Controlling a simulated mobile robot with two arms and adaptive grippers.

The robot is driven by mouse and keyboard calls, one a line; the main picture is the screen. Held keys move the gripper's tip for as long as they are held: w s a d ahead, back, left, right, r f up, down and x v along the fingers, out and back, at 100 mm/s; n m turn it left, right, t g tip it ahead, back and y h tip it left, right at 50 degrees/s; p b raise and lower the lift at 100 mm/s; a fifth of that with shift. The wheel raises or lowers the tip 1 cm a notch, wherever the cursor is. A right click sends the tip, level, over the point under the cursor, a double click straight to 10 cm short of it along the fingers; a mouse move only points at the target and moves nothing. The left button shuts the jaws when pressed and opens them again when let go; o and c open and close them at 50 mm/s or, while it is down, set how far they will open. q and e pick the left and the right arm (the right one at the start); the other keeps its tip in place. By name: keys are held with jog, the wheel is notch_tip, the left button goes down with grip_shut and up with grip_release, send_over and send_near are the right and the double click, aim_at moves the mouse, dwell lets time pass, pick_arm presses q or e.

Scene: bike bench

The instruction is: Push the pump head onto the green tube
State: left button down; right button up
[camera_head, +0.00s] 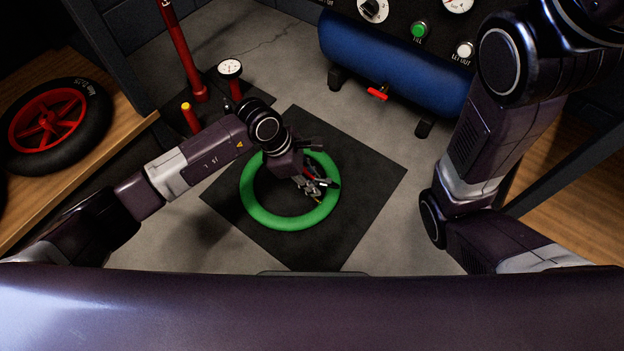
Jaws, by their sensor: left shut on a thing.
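The green tube (284,219) is a ring lying on a black mat (365,182) on the floor. My left gripper (318,188) is over the right part of the ring, shut on a small dark thing at the tube's inner edge. That thing is probably the pump head, but the fingers hide most of it. I cannot tell whether it touches the tube's valve. My right arm comes in at the right; its gripper is out of view.
A red floor pump (181,50) with a gauge (230,69) stands behind my left arm. A blue air tank (390,62) with a red valve handle (377,94) is at the back. A red wheel (47,127) lies on the wooden bench at the left.

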pick_arm(q)
jog(key=shift+f+b, duration=0.3)
jog(key=shift+f, duration=0.15)
jog(key=c, duration=1.6)
grip_release()
jog(key=v, duration=1.2)
jog(key=shift+s, duration=0.1)
